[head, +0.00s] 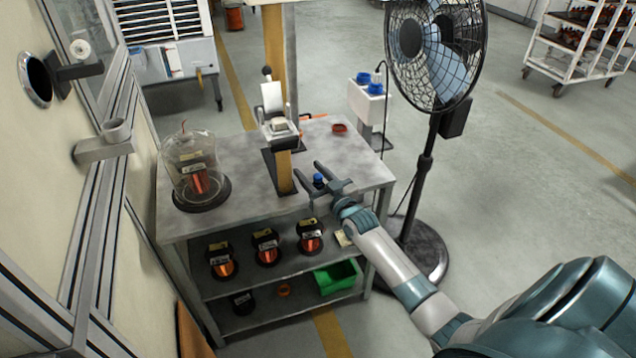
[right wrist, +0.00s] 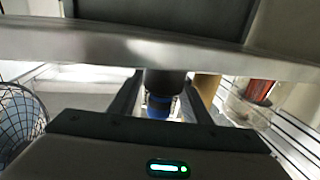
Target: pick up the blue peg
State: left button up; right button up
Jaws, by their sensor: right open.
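The blue peg (head: 319,181) is a small blue piece with a dark part, near the front right of the grey metal table (head: 355,172) in the head view. My right gripper (head: 307,168) is open, with its two fingers reaching over the table on either side of the peg. In the right wrist view, the blue peg (right wrist: 158,104) and a dark cylindrical part lie between the spread fingers of the right gripper (right wrist: 160,95). I cannot tell whether either finger touches it. My left gripper is not in view.
A glass jar (head: 188,150) covers a copper-wound part at the table's left. A clamp-like fixture (head: 276,122) stands at the middle. Several wound parts and a green bin (head: 337,278) sit on lower shelves. A fan (head: 424,165) stands close at the right.

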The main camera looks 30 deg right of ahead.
jog(key=shift+c, duration=0.6)
grip_shut()
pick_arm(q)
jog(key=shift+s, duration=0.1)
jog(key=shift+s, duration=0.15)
pick_arm(e)
jog(key=shift+r, duration=0.1)
